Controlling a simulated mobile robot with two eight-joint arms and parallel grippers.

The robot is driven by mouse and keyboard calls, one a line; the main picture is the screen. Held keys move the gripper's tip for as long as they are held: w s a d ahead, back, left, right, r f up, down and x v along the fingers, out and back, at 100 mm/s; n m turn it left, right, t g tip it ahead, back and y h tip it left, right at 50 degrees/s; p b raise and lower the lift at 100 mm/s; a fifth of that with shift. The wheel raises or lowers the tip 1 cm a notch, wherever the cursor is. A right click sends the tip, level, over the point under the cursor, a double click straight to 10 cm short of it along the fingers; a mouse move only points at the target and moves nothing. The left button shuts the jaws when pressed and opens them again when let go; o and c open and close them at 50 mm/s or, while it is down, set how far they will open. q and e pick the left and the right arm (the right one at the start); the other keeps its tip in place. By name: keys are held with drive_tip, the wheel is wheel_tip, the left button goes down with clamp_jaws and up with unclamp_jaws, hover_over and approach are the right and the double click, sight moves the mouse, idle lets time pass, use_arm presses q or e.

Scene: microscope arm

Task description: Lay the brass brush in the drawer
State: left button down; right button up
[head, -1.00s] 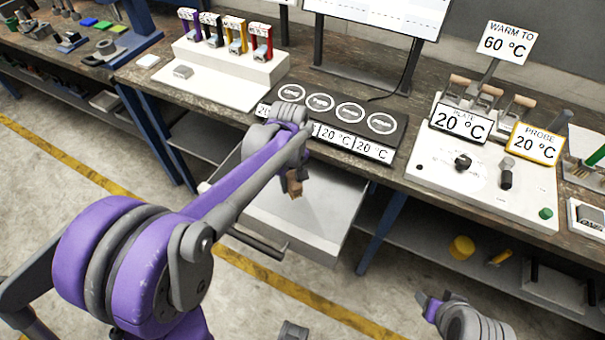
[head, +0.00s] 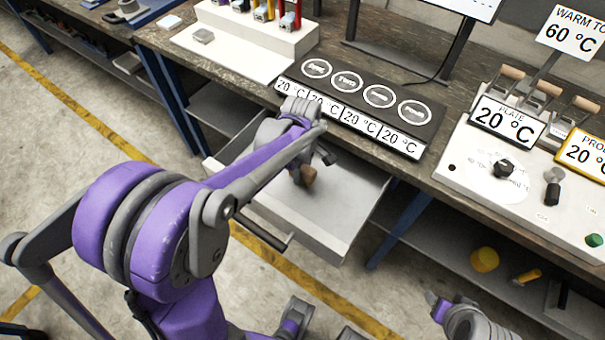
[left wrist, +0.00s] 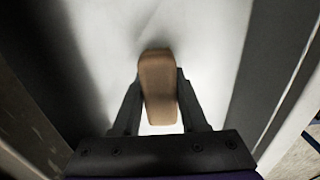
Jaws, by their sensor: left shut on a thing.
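My left gripper (left wrist: 158,110) is shut on the brass brush, whose brown wooden body (left wrist: 157,75) stands between the two dark fingers. In the head view the brown end of the brush (head: 308,176) shows below my left wrist, over the open drawer (head: 335,215). The drawer is pulled out under the bench and has a pale, bare floor where it shows. The bristles are hidden, and I cannot tell whether the brush touches the drawer floor. Part of my right arm shows at the lower right, but its fingers cannot be made out.
The bench edge and a black four-disc plate (head: 360,95) with temperature labels lie just behind the drawer. A white control panel (head: 520,175) stands to the right. A yellow cylinder (head: 484,260) sits on the lower shelf. The drawer's front and side walls surround the brush.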

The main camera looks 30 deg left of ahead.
use_arm(q)
drive_tip(key=shift+f, duration=0.65)
drive_tip(key=shift+f, duration=0.25)
drive_tip(key=shift+c, duration=2.2)
unclamp_jaws()
drive_tip(key=shift+r, duration=0.3)
wheel_tip(320, 180, up, 12)
drive_tip(key=shift+p, duration=0.65)
